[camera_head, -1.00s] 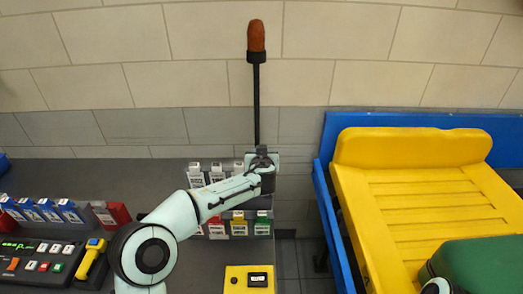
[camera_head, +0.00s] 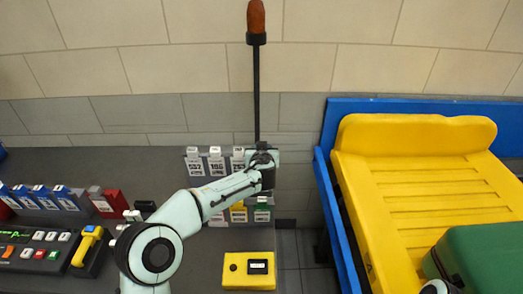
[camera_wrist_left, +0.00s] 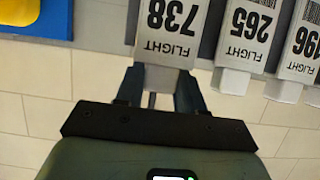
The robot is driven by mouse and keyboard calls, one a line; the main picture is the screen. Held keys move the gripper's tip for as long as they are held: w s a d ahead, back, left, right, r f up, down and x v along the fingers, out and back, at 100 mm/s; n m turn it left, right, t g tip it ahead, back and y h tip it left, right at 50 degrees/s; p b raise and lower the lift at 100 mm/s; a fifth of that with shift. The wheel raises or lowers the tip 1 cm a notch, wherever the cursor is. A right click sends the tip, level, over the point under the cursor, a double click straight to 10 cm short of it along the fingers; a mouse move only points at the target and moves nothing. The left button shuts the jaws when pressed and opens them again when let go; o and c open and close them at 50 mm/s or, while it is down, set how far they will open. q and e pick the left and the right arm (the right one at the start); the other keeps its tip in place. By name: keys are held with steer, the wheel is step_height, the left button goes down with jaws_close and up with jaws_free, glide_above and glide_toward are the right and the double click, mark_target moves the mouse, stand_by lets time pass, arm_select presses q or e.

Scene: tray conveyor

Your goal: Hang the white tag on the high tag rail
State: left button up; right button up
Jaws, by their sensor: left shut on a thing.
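The white tag (camera_wrist_left: 166,28), printed FLIGHT 738, shows upside down in the left wrist view. Its white top end lies between the fingers of my left gripper (camera_wrist_left: 160,84), which is shut on it. In the head view my left gripper (camera_head: 262,160) is in line with the right end of the upper row of tags and hides the held tag. The high tag rail is mostly hidden behind several white tags (camera_head: 215,162). Tag 265 (camera_wrist_left: 245,35) hangs beside the held tag with a small gap. Whether the held tag touches the rail cannot be told. My right gripper is out of view.
Coloured tags (camera_head: 238,214) hang on a lower row under my left forearm. A yellow box (camera_head: 231,282) sits below. At right, a yellow tray (camera_head: 415,190) in a blue frame holds a green case (camera_head: 490,260).

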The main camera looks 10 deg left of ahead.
arm_select(q)
steer(key=shift+f, duration=0.2)
steer(key=o, duration=1.1)
steer(key=shift+o, duration=0.2)
